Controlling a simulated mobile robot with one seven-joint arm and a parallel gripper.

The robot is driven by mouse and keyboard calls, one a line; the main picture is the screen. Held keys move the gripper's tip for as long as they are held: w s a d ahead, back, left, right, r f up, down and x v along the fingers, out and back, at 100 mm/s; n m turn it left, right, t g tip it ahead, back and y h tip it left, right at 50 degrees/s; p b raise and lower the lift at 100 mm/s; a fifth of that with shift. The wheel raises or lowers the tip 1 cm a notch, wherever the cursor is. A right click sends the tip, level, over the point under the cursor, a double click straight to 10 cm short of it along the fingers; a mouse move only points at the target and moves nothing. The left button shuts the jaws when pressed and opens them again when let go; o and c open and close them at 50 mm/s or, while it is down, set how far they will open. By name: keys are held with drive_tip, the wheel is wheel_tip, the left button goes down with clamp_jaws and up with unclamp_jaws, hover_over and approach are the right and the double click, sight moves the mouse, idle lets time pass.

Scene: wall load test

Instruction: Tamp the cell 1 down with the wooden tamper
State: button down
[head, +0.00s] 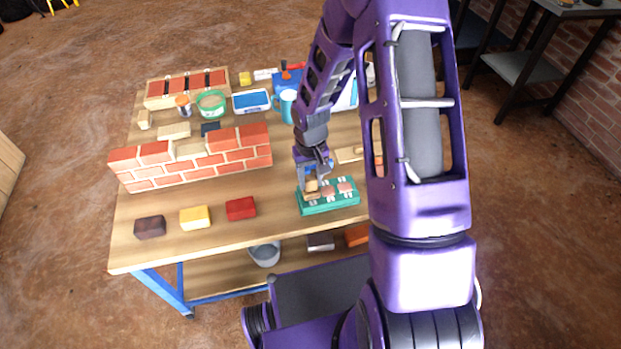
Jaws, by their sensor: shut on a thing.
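The green block with a row of cells (331,206) lies near the front right of the workbench. Its cells hold brownish-pink filling, and small pale marks show beside them; I cannot read which is cell 1. My gripper (311,179) points down over the left end of this block. It is shut on a small tan wooden piece, which looks like the wooden tamper (311,189). The tamper is at the leftmost cell and hides most of it. I cannot tell whether its face touches the filling.
A brick wall (197,160) stands left of the middle. Dark, yellow and red blocks (241,208) lie along the front. Behind are a brick-coloured rack (187,92), a green tub (211,105), a blue tray (251,103) and a light-blue mug (285,104). My arm hides the bench's right side.

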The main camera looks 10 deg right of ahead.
drive_tip(key=shift+f+b, duration=0.3)
drive_tip(key=shift+f, duration=0.1)
idle(1.2)
drive_tip(key=shift+r+p, duration=2.55)
drive_tip(key=shift+r, duration=1.05)
